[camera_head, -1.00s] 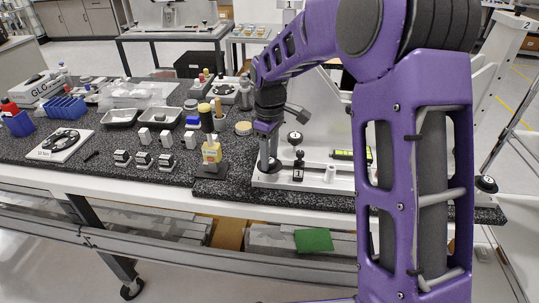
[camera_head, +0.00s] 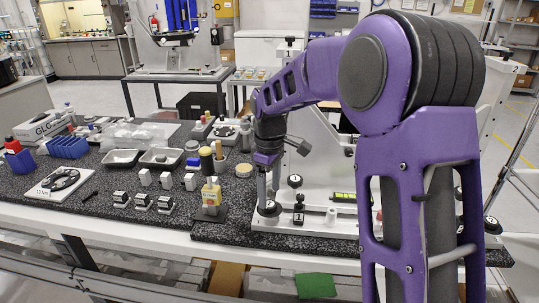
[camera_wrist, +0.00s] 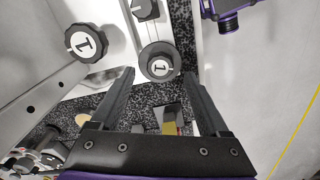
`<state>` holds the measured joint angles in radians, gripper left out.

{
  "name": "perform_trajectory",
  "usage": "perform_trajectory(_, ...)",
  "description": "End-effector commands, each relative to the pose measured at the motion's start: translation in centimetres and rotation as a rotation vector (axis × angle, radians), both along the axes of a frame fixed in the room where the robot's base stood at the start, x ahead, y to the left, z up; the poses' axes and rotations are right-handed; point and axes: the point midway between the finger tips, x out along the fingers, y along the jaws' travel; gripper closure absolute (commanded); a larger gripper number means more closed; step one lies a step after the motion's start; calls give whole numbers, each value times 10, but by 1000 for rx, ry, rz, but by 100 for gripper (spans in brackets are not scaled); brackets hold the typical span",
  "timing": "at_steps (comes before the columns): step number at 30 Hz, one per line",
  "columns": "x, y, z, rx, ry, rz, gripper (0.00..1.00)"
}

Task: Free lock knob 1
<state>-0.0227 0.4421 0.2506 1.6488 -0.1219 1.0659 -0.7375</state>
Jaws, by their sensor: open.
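A round black knob with a white "1" label (camera_wrist: 159,65) sits at the fixture's base plate, between and just beyond my fingertips in the wrist view. My gripper (camera_wrist: 158,78) is open, with one finger either side of the knob's near edge; contact cannot be told. A second "1" knob (camera_wrist: 86,43) is on the upright plate, left of my fingers. In the head view my gripper (camera_head: 268,190) points down over the round knob (camera_head: 268,208) at the base's left end; my arm hides part of the fixture (camera_head: 325,217).
Further left are small blocks, metal trays (camera_head: 160,158) and a blue rack (camera_head: 68,147). Another black knob (camera_head: 490,225) is at the right. The table's front edge is close to the fixture base.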

Motion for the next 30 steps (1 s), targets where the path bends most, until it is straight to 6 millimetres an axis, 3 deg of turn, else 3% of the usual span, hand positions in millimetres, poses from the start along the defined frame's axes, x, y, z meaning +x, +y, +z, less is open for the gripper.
perform_trajectory(9, 1, 0, 81, 1, -5, 0, 21)
perform_trajectory(15, 0, 0, 120, 1, -3, 0, 21)
perform_trajectory(21, 0, 0, 140, 1, -1, 0, 21)
perform_trajectory(30, 0, 0, 144, 0, 0, 0, 21)
